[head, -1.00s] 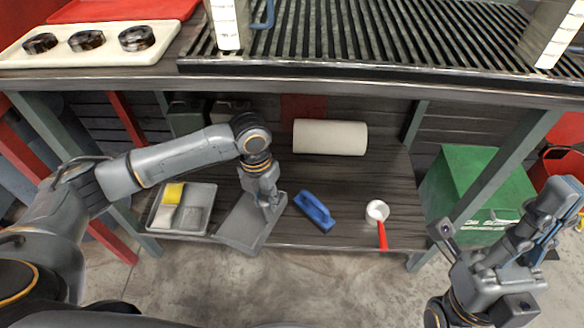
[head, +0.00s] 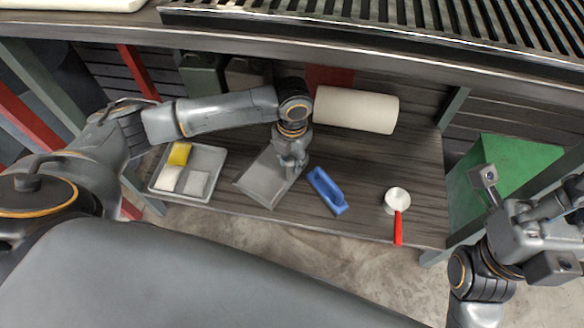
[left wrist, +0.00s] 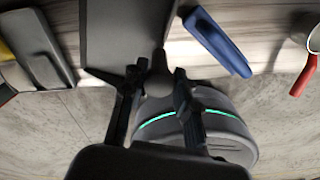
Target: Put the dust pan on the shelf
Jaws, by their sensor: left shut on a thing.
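The grey dust pan (head: 262,180) is at the lower wooden shelf (head: 350,220), between a grey tray and a blue brush. In the head view my left gripper (head: 290,166) reaches down to it from above. In the left wrist view the dust pan (left wrist: 122,35) shows beyond the fingers, and my left gripper (left wrist: 155,85) is shut on its handle. I cannot tell whether the pan rests on the shelf or hangs just above it. My right gripper (head: 530,215) is at the right, away from the shelf items; its fingertips are partly cut off by the frame edge.
The grey tray (head: 215,153) with sponges is left of the pan. The blue brush (head: 327,190) and a white cup with red handle (head: 397,200) are to its right. A paper roll (head: 356,109) lies behind. The upper bench (head: 300,42) overhangs the shelf. A green bin (head: 510,160) stands right.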

